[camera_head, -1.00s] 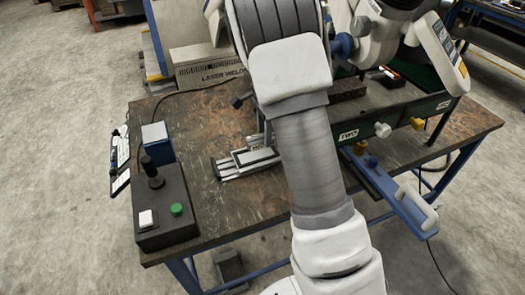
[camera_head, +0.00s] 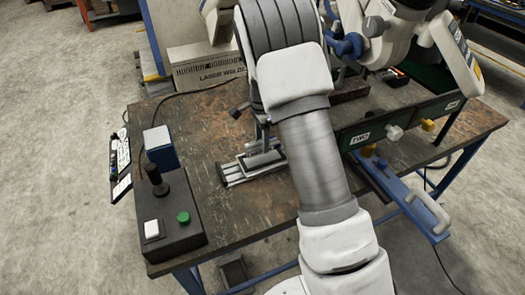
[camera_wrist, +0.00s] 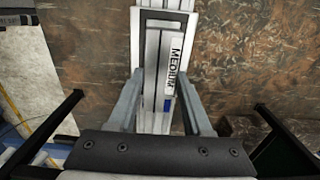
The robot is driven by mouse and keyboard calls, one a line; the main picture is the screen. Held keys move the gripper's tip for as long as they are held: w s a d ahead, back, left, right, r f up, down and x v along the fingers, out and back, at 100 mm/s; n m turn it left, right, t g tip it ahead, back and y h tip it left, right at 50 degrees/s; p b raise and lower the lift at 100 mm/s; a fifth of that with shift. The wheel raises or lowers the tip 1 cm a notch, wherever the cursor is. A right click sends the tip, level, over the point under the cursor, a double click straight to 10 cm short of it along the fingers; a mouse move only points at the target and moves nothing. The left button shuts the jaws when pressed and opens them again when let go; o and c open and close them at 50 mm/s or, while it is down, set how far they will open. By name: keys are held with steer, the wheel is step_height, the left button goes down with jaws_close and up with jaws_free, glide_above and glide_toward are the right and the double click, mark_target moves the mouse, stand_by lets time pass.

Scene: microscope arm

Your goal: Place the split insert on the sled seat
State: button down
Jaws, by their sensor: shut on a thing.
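The split insert (camera_wrist: 153,75), a pale grey bar with a MEDIUM label and a blue patch, lies between my fingers in the wrist view. My gripper (camera_wrist: 160,82) is shut on it. Around its far end is the light frame of the sled (camera_wrist: 137,35), which has a dark inner border. The insert is lined up lengthwise with the sled; whether it rests fully on the seat, I cannot tell. In the head view the sled (camera_head: 228,172) stands on the bench, partly hidden behind my arm.
A control box (camera_head: 172,222) with a green button stands at the bench's left front. A microscope (camera_head: 405,35) stands at the back right. Bench top (camera_head: 235,215) before the sled is clear.

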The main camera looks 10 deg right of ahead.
steer(key=shift+w+f, duration=0.1)
steer(key=shift+f, duration=1.95)
steer(key=shift+f, duration=0.1)
steer(key=shift+c, duration=1.6)
jaws_free()
steer(key=shift+f, duration=0.1)
